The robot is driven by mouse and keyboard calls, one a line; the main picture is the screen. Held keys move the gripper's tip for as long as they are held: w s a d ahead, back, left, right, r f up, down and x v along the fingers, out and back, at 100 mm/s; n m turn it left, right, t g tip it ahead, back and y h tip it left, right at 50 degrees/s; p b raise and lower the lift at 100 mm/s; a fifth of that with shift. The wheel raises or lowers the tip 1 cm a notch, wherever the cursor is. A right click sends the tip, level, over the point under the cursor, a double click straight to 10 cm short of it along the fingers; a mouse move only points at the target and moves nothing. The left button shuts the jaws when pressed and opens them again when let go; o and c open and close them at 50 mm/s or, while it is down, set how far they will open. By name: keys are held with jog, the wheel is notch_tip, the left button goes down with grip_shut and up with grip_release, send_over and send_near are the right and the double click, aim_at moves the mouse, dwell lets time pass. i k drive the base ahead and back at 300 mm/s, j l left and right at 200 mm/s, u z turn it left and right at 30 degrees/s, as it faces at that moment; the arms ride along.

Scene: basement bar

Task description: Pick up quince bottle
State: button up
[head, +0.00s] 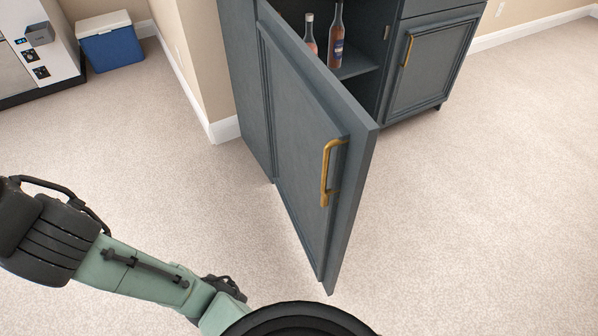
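Two bottles stand upright inside the open dark blue-grey cabinet. One bottle (336,40) has a dark label and reddish-brown glass; the other (309,36) is pinkish and partly hidden by the open door. I cannot read the labels, so I cannot tell which is the quince bottle. My arm reaches in from the lower left, well below and apart from the cabinet. The gripper itself is not seen; the arm runs behind a black round part of my body at the bottom edge.
The cabinet door (305,150) with a brass handle (328,173) swings out toward me, blocking the left of the opening. A second door (425,70) is shut. A blue cooler (110,45) stands back left. Carpet (480,200) is clear at right.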

aim_at(336, 36)
jog(key=i+l, duration=0.1)
jog(key=l, duration=0.4)
jog(key=i+l+u, duration=0.15)
jog(key=l, duration=0.9)
jog(key=i+l+u, duration=0.1)
jog(key=l, duration=0.45)
jog(key=i+l, duration=0.15)
jog(key=l, duration=0.4)
jog(key=i+l+u, duration=0.15)
jog(key=l, duration=0.4)
jog(key=l+u, duration=0.1)
jog(key=l, duration=0.45)
